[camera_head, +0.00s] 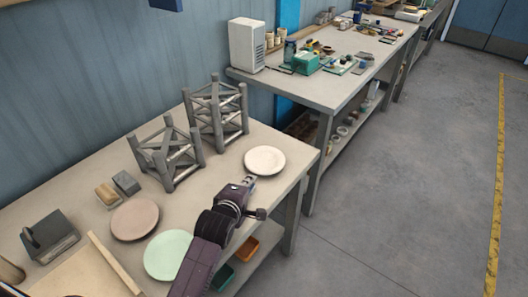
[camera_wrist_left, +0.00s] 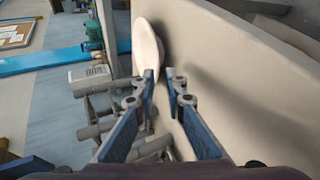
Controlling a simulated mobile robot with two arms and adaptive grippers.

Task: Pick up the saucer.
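A small white saucer (camera_head: 265,160) lies flat on the near table, close to its right end. It also shows in the left wrist view (camera_wrist_left: 147,46), beyond my left gripper's fingertips. My left gripper (camera_head: 250,179) is at the saucer's near side, just short of or at its rim. In the left wrist view its two fingers (camera_wrist_left: 162,75) are a small gap apart with nothing seen between them. The left fingertip overlaps the saucer's edge in the picture; I cannot tell if they touch. My right gripper is not in view.
A pink plate (camera_head: 135,219) and a pale green plate (camera_head: 170,256) lie to the left on the near table (camera_head: 225,165). Two grey racks (camera_head: 167,152) (camera_head: 216,112) stand at the back, near the saucer. A second cluttered table (camera_head: 330,85) is beyond.

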